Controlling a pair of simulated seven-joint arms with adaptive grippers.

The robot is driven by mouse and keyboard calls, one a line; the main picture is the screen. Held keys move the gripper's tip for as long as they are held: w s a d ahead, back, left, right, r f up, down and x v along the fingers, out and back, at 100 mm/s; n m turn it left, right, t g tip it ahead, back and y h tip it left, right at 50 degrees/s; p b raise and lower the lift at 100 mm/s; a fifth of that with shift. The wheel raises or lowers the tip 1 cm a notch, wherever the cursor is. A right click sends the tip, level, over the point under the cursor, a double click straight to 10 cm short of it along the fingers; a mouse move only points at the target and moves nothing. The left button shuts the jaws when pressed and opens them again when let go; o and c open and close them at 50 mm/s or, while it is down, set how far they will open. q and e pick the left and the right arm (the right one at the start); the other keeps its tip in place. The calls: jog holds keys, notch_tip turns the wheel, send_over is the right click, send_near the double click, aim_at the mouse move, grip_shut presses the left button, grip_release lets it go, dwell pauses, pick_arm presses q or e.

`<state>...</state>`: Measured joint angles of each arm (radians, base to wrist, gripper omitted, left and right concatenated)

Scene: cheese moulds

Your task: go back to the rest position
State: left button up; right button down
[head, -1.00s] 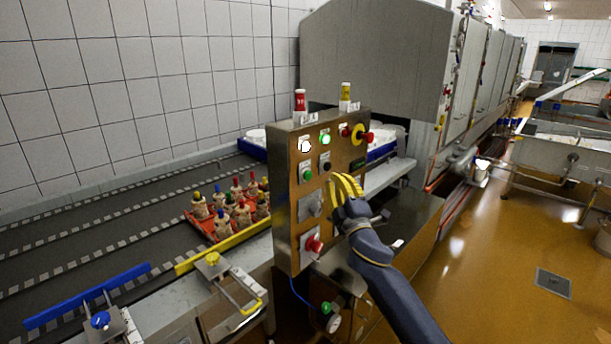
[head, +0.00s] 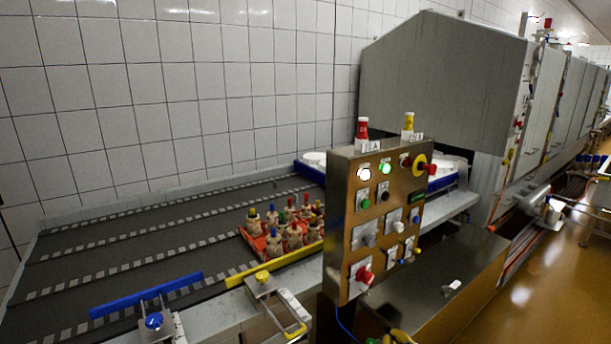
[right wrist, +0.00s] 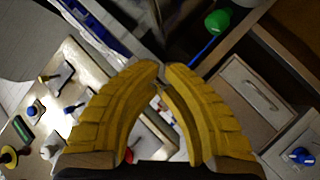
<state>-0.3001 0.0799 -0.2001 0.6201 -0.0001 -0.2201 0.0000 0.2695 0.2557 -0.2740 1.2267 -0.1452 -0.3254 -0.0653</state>
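My right gripper (head: 398,338) shows only as a bit of yellow finger at the bottom edge of the head view, below the control panel (head: 345,225). In the right wrist view my right gripper (right wrist: 161,78) has its two yellow ribbed fingers bowed, with the tips together and nothing seen between them. The control panel (right wrist: 90,80) lies behind the fingers there, on the left. In the head view it stands upright with a lit white button (head: 364,174) and a lit green button (head: 385,168). My left gripper is not in view.
A conveyor (head: 150,240) runs along the tiled wall. A red crate (head: 257,247) with several capped containers stands on it. Blue (head: 145,295) and yellow (head: 275,264) guide rails line its front. A large grey machine (head: 440,80) stands behind the panel; open floor (head: 540,290) lies right.

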jog(key=s+f+m+g, duration=0.3)
jog(key=s+f+g, duration=0.4)
jog(key=s+f, duration=2.4)
jog(key=s+a+f+g, duration=0.1)
jog(key=s+f, duration=0.3)
jog(key=s, duration=0.8)
jog(key=s+a+f+m+g, duration=0.1)
jog(key=s+f, duration=0.3)
jog(key=s, duration=0.9)
jog(key=s+a+f+g, duration=0.1)
jog(key=s+f+g, duration=0.2)
jog(key=s, duration=1)
jog(key=shift+a+f+m, duration=0.3)
jog(key=shift+a+f, duration=0.1)
